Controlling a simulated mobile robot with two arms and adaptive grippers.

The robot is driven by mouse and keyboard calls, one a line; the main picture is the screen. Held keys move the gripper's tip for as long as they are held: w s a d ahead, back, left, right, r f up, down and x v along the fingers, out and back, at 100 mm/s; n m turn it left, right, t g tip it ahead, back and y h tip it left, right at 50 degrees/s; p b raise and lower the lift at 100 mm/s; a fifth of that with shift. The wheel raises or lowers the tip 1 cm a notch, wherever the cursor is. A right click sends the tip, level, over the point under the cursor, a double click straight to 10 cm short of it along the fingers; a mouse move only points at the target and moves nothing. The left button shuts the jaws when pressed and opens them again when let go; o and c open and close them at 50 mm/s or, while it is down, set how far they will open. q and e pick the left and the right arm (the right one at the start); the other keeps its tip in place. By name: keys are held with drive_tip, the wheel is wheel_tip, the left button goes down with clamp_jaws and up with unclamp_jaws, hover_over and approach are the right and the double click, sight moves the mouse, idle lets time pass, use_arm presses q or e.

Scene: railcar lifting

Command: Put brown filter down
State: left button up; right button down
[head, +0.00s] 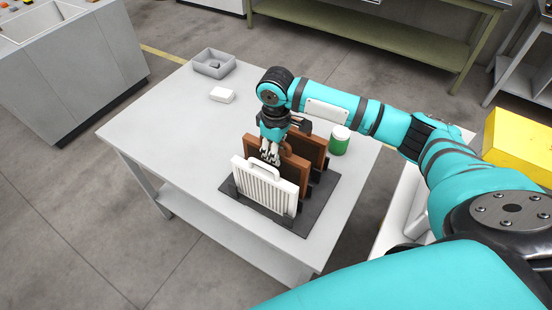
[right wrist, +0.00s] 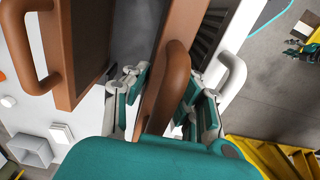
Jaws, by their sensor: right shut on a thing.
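My right gripper (head: 270,152) points down over the black rack (head: 312,218) and is shut on the handle of a brown filter (head: 291,167). In the right wrist view that curved brown handle (right wrist: 176,85) runs between the two fingers. The held filter stands upright, between a white ribbed filter (head: 265,188) in front and a second brown filter (head: 310,146) behind. Its lower edge is hidden by the white filter, so I cannot tell whether it rests on the rack. My left gripper is not in view.
The rack stands on a light grey table (head: 165,130). A green jar with a white lid (head: 339,141) stands just behind the rack. A small white box (head: 222,95) and a grey tray (head: 214,64) lie at the far left. The table's left side is clear.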

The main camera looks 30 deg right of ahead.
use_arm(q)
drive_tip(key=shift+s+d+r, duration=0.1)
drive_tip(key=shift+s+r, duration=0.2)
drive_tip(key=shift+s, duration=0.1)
use_arm(e)
wheel_tip(320, 180, down, 3)
drive_tip(key=shift+f, duration=0.2)
drive_tip(key=c, duration=1.1)
unclamp_jaws()
wheel_tip(320, 180, up, 11)
drive_tip(key=shift+r+b, duration=0.2)
drive_tip(key=shift+b, duration=0.95)
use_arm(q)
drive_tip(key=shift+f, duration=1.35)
use_arm(e)
drive_tip(key=shift+r, duration=0.4)
